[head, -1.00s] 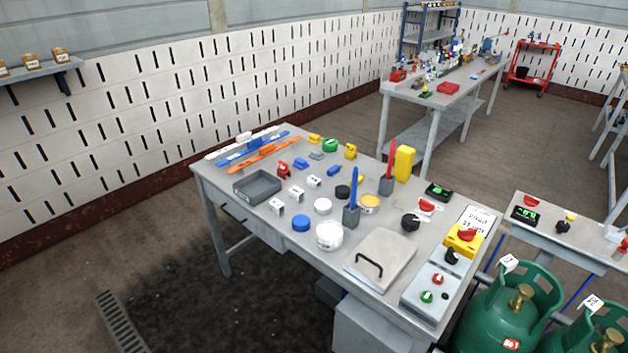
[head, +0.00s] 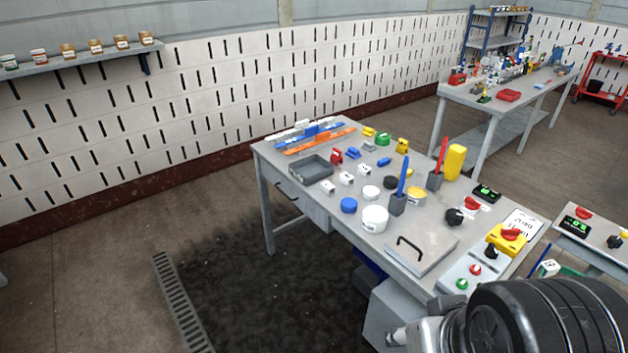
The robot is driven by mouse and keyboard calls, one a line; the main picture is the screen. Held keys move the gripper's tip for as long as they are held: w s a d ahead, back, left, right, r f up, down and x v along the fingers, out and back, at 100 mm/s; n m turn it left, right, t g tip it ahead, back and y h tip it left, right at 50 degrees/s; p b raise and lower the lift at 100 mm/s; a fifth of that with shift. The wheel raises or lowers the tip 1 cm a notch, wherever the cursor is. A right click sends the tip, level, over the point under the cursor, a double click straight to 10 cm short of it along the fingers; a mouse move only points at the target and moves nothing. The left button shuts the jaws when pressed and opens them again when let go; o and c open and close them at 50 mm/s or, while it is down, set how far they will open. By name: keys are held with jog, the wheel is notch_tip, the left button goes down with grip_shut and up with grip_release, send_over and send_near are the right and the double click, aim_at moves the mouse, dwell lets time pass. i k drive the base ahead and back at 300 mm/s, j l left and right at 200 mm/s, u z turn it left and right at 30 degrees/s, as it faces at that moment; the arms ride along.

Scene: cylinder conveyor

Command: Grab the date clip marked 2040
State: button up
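Several small white clips stand on the grey worktable (head: 337,229). One is at the front (head: 327,187), one behind it (head: 346,178) and one further back (head: 363,169). They look like date clips, but their markings are too small to read, so I cannot tell which one is 2040. None of them is held. A dark ribbed part with a grey joint, probably of my arm, fills the lower right. My gripper's fingers are not in view.
A grey tray (head: 311,178) lies left of the clips. A blue lid (head: 349,205), a white tub (head: 375,219) and dark holders with a blue stick (head: 404,176) and a red stick (head: 441,156) stand nearby. Open floor (head: 90,270) lies left of the table.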

aim_at(344, 178)
jog(key=i+j+z, duration=0.2)
jog(key=i, duration=0.45)
jog(key=i+j+z, duration=0.2)
jog(key=i+j, duration=0.3)
jog(key=i, duration=0.15)
jog(key=i+j+z, duration=0.2)
jog(key=i+j, duration=0.3)
jog(key=i, duration=0.1)
